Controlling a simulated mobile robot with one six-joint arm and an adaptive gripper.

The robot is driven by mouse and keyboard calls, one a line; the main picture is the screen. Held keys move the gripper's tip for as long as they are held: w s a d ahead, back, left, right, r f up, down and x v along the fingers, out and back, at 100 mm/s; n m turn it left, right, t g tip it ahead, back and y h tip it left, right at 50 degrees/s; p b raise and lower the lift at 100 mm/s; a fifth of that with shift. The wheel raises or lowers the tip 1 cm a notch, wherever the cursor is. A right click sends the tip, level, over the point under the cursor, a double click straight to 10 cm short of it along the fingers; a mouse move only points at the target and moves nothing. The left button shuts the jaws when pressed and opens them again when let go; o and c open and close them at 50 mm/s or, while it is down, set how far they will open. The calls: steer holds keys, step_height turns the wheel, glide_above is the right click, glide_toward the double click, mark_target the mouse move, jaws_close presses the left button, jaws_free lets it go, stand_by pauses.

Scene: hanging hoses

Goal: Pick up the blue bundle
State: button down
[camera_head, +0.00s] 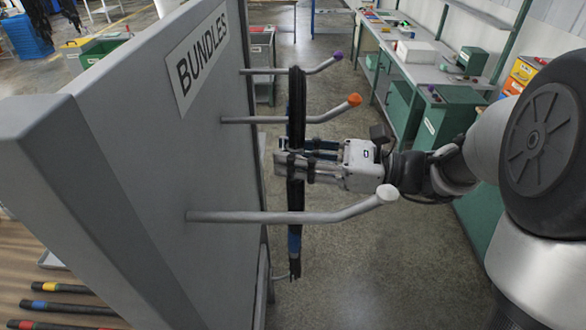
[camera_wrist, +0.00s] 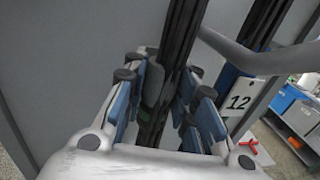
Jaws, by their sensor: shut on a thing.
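The blue bundle (camera_head: 295,240) is a long black hose bundle with a blue band near its lower end. It hangs upright beside the grey panel, and its lower end is free above the floor. My gripper (camera_head: 297,166) is shut around its middle, reaching in from the right between the orange-tipped and white-tipped pegs. In the wrist view, the dark bundle (camera_wrist: 183,40) runs up between the blue-padded fingers (camera_wrist: 165,100). Its top is near the purple-tipped peg (camera_head: 310,69); whether it still rests on a peg I cannot tell.
The grey panel (camera_head: 150,130) with a BUNDLES sign stands close on the left. The orange-tipped peg (camera_head: 340,108) and white-tipped peg (camera_head: 340,216) stick out around my gripper. Banded hoses (camera_head: 60,306) lie on a wooden surface lower left. Green benches (camera_head: 405,105) stand right.

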steer(key=w+v, duration=0.2)
steer(key=v, duration=0.7)
steer(key=w+d+v, duration=0.1)
steer(key=w+v, duration=0.1)
steer(key=v, duration=0.8)
steer(key=shift+s+r, duration=0.25)
steer(key=shift+r, duration=0.2)
steer(key=shift+d, duration=0.1)
steer(key=c, duration=1.9)
jaws_free()
jaws_close()
